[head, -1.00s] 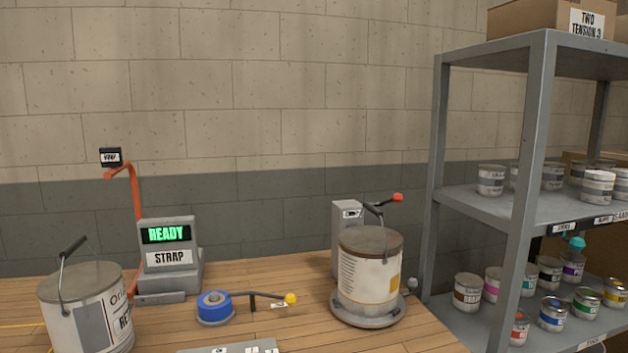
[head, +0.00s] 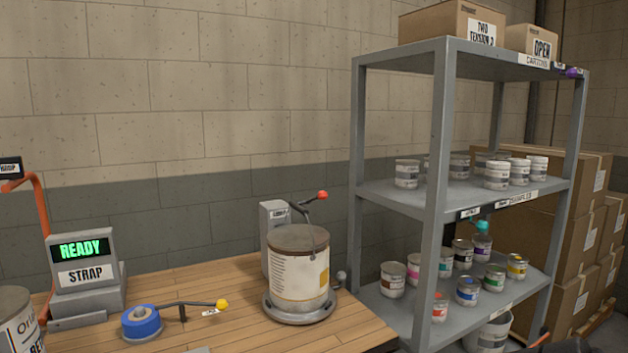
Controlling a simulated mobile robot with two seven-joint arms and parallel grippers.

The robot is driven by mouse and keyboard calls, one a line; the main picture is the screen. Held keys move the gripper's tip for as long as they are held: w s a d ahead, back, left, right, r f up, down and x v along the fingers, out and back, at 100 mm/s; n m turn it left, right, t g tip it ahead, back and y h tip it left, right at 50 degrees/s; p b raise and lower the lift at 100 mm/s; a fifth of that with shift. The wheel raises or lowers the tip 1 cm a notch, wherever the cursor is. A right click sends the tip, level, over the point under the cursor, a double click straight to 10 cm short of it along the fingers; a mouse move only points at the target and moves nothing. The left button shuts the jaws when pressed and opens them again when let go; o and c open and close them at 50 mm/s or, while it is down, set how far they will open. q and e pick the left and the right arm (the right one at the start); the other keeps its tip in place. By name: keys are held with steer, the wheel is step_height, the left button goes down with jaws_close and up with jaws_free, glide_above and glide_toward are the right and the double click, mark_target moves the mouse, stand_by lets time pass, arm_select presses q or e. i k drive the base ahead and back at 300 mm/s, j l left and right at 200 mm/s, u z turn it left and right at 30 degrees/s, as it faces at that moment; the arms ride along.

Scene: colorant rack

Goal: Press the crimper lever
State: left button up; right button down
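No label that I can read clearly names the crimper. A lever with a red knob (head: 322,195) rises from a small grey box (head: 274,226) behind a paint can. A lever with a yellow knob (head: 222,304) reaches right from a blue roll (head: 141,322) on the bench. An orange bent arm (head: 43,235) stands at the left edge, with a small dark sign (head: 10,168) at its top, cut off.
The lidded paint can (head: 298,268) stands on a round grey base on the wooden bench (head: 215,277). Another can (head: 14,322) is cut off at left. A grey shelf (head: 440,200) with small tins stands right; boxes (head: 568,235) are stacked beyond.

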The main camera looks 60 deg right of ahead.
mark_target(322, 195)
steer(key=k+l, duration=0.7)
steer(key=k, duration=0.2)
